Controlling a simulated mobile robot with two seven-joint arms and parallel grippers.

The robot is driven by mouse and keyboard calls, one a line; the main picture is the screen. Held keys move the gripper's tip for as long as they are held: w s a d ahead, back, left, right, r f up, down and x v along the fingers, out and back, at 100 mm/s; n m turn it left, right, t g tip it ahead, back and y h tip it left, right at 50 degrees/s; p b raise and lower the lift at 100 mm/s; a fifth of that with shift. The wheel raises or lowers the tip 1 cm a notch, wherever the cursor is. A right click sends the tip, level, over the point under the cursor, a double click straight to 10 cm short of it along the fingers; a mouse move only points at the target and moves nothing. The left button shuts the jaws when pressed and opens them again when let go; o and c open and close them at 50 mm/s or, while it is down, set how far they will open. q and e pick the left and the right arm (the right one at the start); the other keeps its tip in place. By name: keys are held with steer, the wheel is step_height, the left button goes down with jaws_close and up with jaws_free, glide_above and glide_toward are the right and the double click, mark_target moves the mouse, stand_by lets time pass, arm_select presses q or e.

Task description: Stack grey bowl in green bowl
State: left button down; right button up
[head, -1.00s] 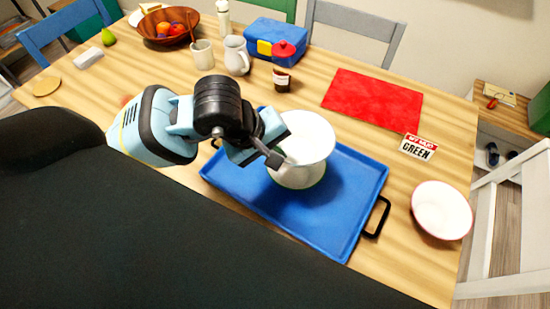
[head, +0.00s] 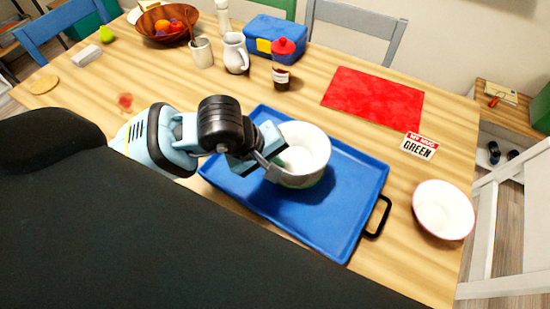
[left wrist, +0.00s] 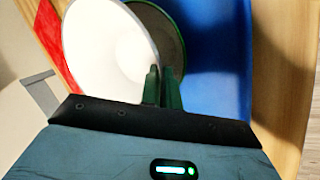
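The grey bowl looks nearly white in the head view (head: 308,150) and sits low over the blue tray (head: 340,215). In the left wrist view the pale bowl (left wrist: 105,45) fills the left half, and the dark green bowl (left wrist: 176,38) shows partly behind it. The pale bowl overlaps the green one; I cannot tell whether they touch. My left gripper (head: 273,168) is at the pale bowl's left rim. Its two fingers (left wrist: 163,88) are close together, one on each side of that rim. Most of the green bowl is hidden. My right gripper is not in view.
A pinkish-rimmed bowl (head: 443,210) stands right of the tray. A red mat (head: 372,98), sign (head: 419,146), syrup bottle (head: 281,75), white jug (head: 236,53), cup (head: 202,53) and blue lunch box (head: 273,36) are behind. Bare wood lies between tray and mat.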

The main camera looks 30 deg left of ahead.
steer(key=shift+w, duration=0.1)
arm_select(q)
steer(key=c, duration=1.6)
jaws_free()
steer(key=shift+c, duration=0.2)
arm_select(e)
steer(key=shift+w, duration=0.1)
arm_select(q)
steer(key=shift+r, duration=0.15)
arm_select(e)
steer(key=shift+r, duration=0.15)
arm_select(q)
steer(key=shift+r+p, duration=0.6)
steer(key=shift+r, duration=0.25)
steer(key=v, duration=1.1)
steer(key=shift+s, duration=0.25)
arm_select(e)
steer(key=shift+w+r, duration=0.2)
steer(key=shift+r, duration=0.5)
arm_select(q)
steer(key=shift+a, duration=0.15)
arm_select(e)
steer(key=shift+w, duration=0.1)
